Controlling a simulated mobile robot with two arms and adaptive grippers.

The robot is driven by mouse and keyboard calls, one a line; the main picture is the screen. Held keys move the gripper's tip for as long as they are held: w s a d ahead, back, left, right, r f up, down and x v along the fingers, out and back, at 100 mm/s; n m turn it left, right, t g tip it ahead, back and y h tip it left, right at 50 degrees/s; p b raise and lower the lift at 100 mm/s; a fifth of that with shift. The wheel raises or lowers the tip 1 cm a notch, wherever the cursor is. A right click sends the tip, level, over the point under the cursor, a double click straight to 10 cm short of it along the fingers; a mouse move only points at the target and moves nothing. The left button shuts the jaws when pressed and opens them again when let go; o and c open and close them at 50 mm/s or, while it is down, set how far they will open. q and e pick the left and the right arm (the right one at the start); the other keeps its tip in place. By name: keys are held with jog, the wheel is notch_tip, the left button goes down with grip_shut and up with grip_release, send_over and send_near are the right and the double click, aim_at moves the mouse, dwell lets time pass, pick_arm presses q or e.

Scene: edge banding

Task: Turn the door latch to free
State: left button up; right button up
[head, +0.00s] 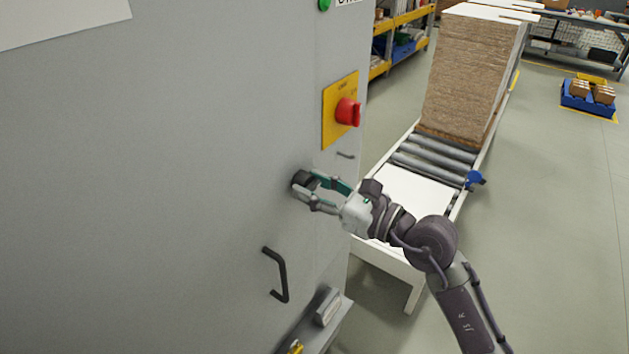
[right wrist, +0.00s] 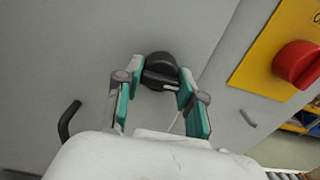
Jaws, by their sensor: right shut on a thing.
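The door latch (head: 302,181) is a round black knob on the grey cabinet door (head: 170,180). In the right wrist view the latch (right wrist: 160,68) shows a raised grip bar and a small white mark at its right end. My right gripper (head: 318,190) reaches in from the right and is shut on the latch. In the right wrist view my right gripper (right wrist: 158,82) has one green-padded finger on each side of the knob. The fingers hide part of the latch in the head view. My left gripper is in neither view.
A red rotary switch (head: 348,111) on a yellow plate sits above the latch. A black door handle (head: 278,275) is below it. A roller conveyor (head: 430,165) with a stack of boards (head: 472,75) stands to the right. Open floor (head: 560,220) lies farther right.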

dwell(0.3)
jog(key=o, duration=1.1)
jog(key=shift+o, duration=0.2)
jog(key=shift+s+d, duration=0.1)
jog(key=shift+d, duration=0.05)
jog(key=v, duration=1.1)
jog(key=shift+s+d, duration=0.2)
jog(key=shift+d, duration=0.05)
jog(key=shift+f+m, duration=0.1)
jog(key=shift+m, duration=0.2)
